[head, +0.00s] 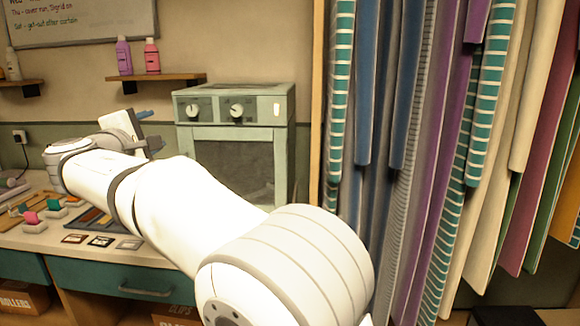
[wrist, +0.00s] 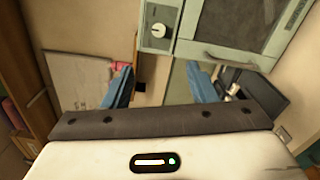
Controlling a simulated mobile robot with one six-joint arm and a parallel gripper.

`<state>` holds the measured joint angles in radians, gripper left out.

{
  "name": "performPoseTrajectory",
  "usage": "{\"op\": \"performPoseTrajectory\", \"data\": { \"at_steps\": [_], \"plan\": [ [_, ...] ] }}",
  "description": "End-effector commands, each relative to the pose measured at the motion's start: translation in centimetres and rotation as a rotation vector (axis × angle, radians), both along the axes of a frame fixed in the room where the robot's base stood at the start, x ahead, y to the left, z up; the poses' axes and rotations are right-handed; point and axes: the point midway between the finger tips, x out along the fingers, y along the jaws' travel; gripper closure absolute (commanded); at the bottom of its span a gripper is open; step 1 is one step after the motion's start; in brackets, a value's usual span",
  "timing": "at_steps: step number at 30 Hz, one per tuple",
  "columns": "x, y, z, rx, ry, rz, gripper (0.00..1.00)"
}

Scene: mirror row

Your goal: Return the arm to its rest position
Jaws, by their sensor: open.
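My white arm crosses the head view from the lower right to the left, over the counter. My gripper (head: 150,129) is at its far end, raised above the counter, left of the grey-green oven (head: 236,152). In the wrist view, my gripper (wrist: 160,86) shows two blue fingers standing well apart. I see nothing held between them. The oven (wrist: 230,45) fills the upper right of that view, beyond the fingers.
A shelf (head: 160,79) with a purple bottle (head: 123,56) and a pink bottle (head: 152,56) is on the wall behind my gripper. Small coloured items and cards (head: 100,241) lie on the counter below. Hanging fabrics (head: 440,150) fill the right side.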

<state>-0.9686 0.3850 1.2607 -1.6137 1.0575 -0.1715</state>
Motion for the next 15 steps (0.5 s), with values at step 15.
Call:
{"op": "performPoseTrajectory", "data": {
  "at_steps": [15],
  "plan": [
    [1.9,-11.5,-2.9,0.140,0.227,-0.153,0.47]
  ]
}}
